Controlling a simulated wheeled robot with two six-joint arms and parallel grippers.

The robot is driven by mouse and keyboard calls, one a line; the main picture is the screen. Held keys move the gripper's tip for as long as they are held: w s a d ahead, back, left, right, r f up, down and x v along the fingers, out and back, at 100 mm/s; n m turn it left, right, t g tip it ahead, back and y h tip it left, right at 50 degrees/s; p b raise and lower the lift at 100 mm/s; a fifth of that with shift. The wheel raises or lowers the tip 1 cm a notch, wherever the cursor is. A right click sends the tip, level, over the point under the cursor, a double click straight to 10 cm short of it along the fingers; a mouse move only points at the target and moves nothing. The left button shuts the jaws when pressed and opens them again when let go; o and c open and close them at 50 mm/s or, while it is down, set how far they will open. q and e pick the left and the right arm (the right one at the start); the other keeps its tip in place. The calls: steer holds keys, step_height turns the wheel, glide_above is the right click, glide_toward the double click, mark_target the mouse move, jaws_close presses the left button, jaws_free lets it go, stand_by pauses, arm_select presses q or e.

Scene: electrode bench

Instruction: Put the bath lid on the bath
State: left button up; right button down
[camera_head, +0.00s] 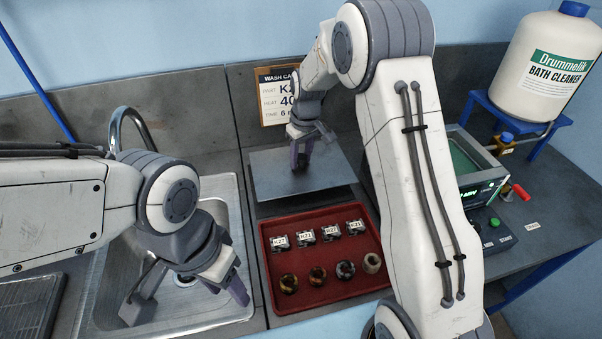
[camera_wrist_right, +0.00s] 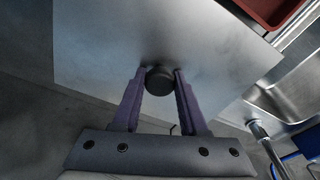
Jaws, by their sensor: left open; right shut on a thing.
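The bath lid (camera_head: 265,180) is a flat grey metal plate behind the red tray. It also shows in the right wrist view (camera_wrist_right: 95,45), with a round dark knob (camera_wrist_right: 159,80). My right gripper (camera_head: 301,165) is over the plate, its two fingers shut on the knob in the right wrist view (camera_wrist_right: 160,78). I cannot tell whether the plate rests on the bench or is slightly raised. The bath (camera_head: 468,155), an open box with green inside, stands at the right, partly hidden by my right arm. My left gripper (camera_head: 190,300) is open and empty over the sink.
A red tray (camera_head: 266,262) holds labelled blocks and several round parts. The sink (camera_head: 235,215) with its tap (camera_head: 130,118) is at the left. A bath cleaner bottle (camera_head: 545,65) on a blue stand (camera_head: 540,120) is beyond the bath. A wash card (camera_head: 272,95) leans on the wall.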

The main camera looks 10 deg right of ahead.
mark_target(300, 155)
step_height(300, 155, up, 2)
steer(key=shift+r, duration=0.6)
steer(key=shift+r+p, duration=1.5)
steer(key=shift+r, duration=0.05)
